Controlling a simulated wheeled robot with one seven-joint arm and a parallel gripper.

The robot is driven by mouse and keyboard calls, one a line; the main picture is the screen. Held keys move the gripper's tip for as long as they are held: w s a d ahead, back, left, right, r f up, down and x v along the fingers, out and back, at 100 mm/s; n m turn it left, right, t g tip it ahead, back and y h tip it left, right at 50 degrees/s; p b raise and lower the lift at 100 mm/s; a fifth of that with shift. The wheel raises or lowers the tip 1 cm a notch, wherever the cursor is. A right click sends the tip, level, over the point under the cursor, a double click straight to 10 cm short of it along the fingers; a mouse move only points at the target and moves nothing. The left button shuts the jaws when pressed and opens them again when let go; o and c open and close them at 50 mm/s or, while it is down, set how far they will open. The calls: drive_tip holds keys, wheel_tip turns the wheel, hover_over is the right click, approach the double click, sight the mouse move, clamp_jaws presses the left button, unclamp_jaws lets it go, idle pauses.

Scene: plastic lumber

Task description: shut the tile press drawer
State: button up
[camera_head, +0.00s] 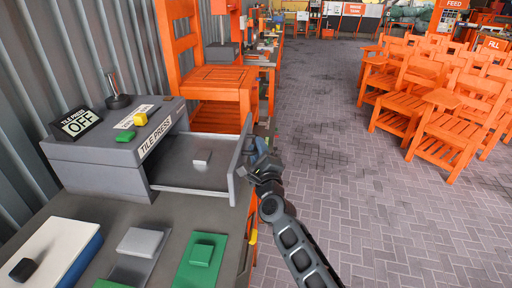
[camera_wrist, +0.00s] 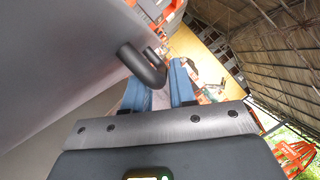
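The grey tile press (camera_head: 115,140) stands on the bench at left, its display reading OFF. Its drawer (camera_head: 185,178) is pulled out to the right, with a small light grey block (camera_head: 202,158) inside. My gripper (camera_head: 258,152) is at the outer side of the drawer's front panel (camera_head: 240,165). In the wrist view, the blue fingers of my gripper (camera_wrist: 158,88) stand apart with a gap between them. The dark bar handle (camera_wrist: 143,66) on the grey panel (camera_wrist: 60,60) shows just beyond the fingertips, overlapping them in the picture. I cannot tell whether they touch.
Green and yellow buttons and a dark lever (camera_head: 118,100) sit on the press top. Grey (camera_head: 140,243) and green (camera_head: 202,255) pieces lie on the bench in front. An orange chair (camera_head: 215,80) stands behind the press. Orange chairs (camera_head: 450,110) fill the right; the brick floor (camera_head: 330,130) between is clear.

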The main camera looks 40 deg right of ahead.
drive_tip(key=shift+x, duration=1.05)
drive_tip(key=shift+c, duration=0.4)
clamp_jaws()
